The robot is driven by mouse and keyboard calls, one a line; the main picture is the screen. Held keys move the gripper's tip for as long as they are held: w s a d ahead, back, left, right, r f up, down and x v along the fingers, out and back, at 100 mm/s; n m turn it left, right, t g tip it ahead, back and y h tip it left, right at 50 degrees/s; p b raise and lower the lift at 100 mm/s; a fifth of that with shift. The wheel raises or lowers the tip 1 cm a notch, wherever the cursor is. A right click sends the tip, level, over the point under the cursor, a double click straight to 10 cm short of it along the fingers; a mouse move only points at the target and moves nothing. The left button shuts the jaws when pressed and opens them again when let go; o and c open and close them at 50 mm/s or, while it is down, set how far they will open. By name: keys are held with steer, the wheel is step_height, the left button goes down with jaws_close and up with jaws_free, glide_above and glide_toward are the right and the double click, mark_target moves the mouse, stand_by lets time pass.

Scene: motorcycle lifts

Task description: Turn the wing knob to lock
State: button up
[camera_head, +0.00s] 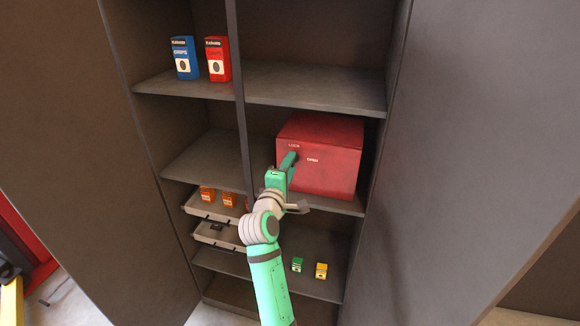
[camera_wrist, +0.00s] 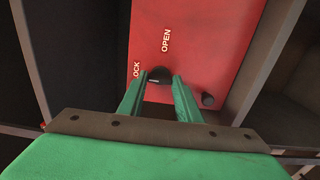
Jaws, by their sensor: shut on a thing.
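A red box (camera_head: 330,165) with the words LOCK and OPEN on its front stands on a cabinet shelf. In the wrist view its red face (camera_wrist: 200,35) carries a dark wing knob (camera_wrist: 160,74) below the lettering. My green gripper (camera_wrist: 159,84) is shut on the wing knob, with one finger on each side of it. In the head view my gripper (camera_head: 291,158) reaches the box front just below the LOCK label, and it hides the knob there.
A blue carton (camera_head: 184,58) and a red carton (camera_head: 217,59) stand on the upper left shelf. A vertical divider (camera_head: 240,95) is left of my arm; dark cabinet doors flank both sides.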

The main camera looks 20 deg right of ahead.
steer(key=o, duration=1)
steer(key=shift+o, duration=0.2)
steer(key=v, duration=1)
steer(key=shift+s+a, duration=0.25)
steer(key=shift+s, duration=0.05)
steer(key=shift+w, duration=0.1)
